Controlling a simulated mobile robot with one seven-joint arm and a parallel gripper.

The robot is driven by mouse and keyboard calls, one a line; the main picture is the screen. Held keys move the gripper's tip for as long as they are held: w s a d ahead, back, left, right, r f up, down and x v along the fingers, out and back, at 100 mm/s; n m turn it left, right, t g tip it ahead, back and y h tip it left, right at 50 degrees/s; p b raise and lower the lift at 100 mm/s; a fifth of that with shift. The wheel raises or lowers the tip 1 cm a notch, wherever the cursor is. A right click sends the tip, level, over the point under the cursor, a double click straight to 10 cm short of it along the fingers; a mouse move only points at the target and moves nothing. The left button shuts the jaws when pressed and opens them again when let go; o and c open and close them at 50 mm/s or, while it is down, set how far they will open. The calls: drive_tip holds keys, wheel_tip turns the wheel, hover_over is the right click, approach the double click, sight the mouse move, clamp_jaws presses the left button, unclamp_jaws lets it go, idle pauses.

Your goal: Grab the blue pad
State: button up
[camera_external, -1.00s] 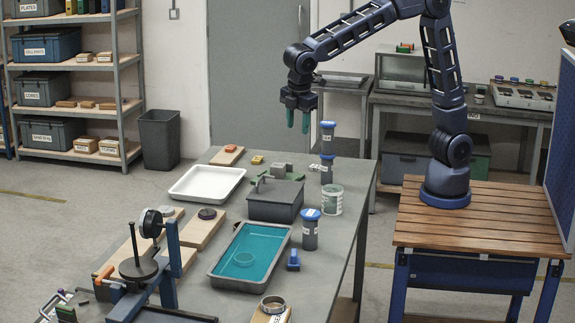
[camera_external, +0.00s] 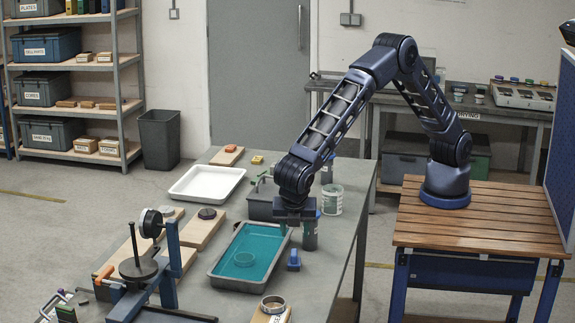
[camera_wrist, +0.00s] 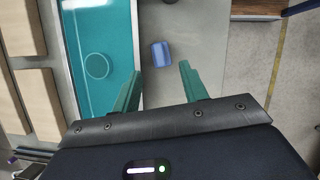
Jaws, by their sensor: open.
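A small blue block (camera_external: 293,260), which looks like the blue pad, lies on the grey table just right of the teal-filled tray (camera_external: 214,278). In the wrist view the blue pad (camera_wrist: 161,53) lies on bare table, ahead of and between my teal fingertips. The pad is apart from both fingers and fully visible.
The teal tray (camera_wrist: 73,8) is close on the left in the wrist view, and my left finger overlaps its edge. A dark jar stands partly hidden behind my gripper. A clear jar (camera_external: 331,200) and a white tray (camera_external: 206,183) stand farther back. Bare table lies around the pad.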

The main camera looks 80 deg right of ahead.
sight(294, 253)
drive_tip(key=x, duration=0.5)
drive_tip(key=shift+f, duration=0.4)
drive_tip(key=shift+a+x, duration=0.2)
drive_tip(key=shift+x, duration=1.1)
drive_tip(key=shift+a+x, duration=0.2)
drive_tip(key=shift+x, duration=1.1)
drive_tip(key=shift+w+f, duration=0.1)
drive_tip(key=c, duration=0.7)
